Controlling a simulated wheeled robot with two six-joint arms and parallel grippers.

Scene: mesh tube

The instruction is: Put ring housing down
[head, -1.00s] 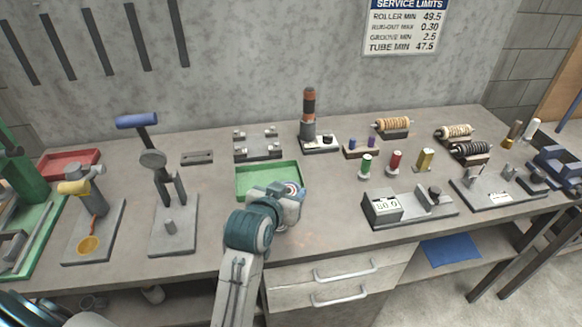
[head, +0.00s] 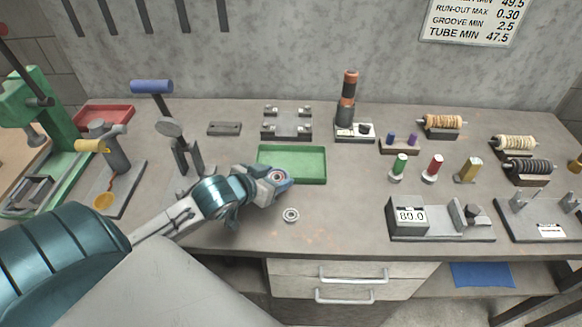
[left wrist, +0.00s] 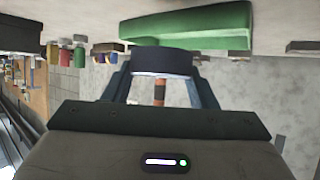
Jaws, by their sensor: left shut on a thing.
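My left gripper (head: 272,182) reaches in from the left, just in front of the green tray (head: 292,164). It is shut on the ring housing (head: 278,175), a small round part with a reddish centre. In the left wrist view the ring housing (left wrist: 162,62) is a dark, short cylinder between the two fingers, with the green tray (left wrist: 188,25) beyond it. Whether the ring housing touches the bench cannot be told. A small silver ring (head: 291,214) lies flat on the bench in front of the gripper. My right gripper is not in view.
A gauge block reading 80.0 (head: 408,216) stands to the right. Green, red and yellow spools (head: 433,167) stand behind it. A blue-handled press (head: 168,130) stands at left. The bench (head: 335,225) is clear between the silver ring and the gauge.

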